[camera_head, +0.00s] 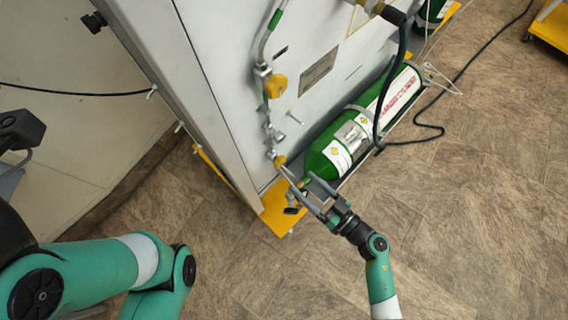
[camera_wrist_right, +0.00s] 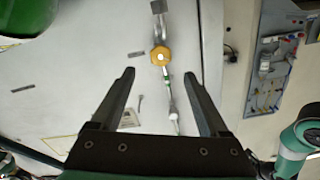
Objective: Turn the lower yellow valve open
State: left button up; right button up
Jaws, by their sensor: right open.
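The lower yellow valve (camera_head: 280,161) is a small yellow knob low on the pipe line of the grey panel in the head view. My right gripper (camera_head: 296,174) is open, with its fingertips just below and to the right of that knob; contact cannot be told. A larger upper yellow valve (camera_head: 276,86) sits higher on the same line. In the right wrist view, my open right gripper (camera_wrist_right: 160,76) has a yellow hexagonal valve (camera_wrist_right: 161,56) beyond and between its fingers; which valve this is cannot be told. My left gripper is not visible.
A green cylinder (camera_head: 325,155) lies beside the panel, close right of my right gripper. A black hose (camera_head: 388,85) runs across it. A yellow base edge (camera_head: 277,218) lies below. My left arm fills the lower left. The tiled floor at right is mostly clear.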

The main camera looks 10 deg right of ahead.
aim_at(282, 163)
jog(key=b+x, duration=0.3)
jog(key=x, duration=0.5)
jog(key=shift+w+a+f, duration=0.1)
jog(key=shift+w+a, duration=0.1)
jog(key=shift+w+a+b, duration=0.2)
jog(key=shift+b, duration=0.1)
grip_shut()
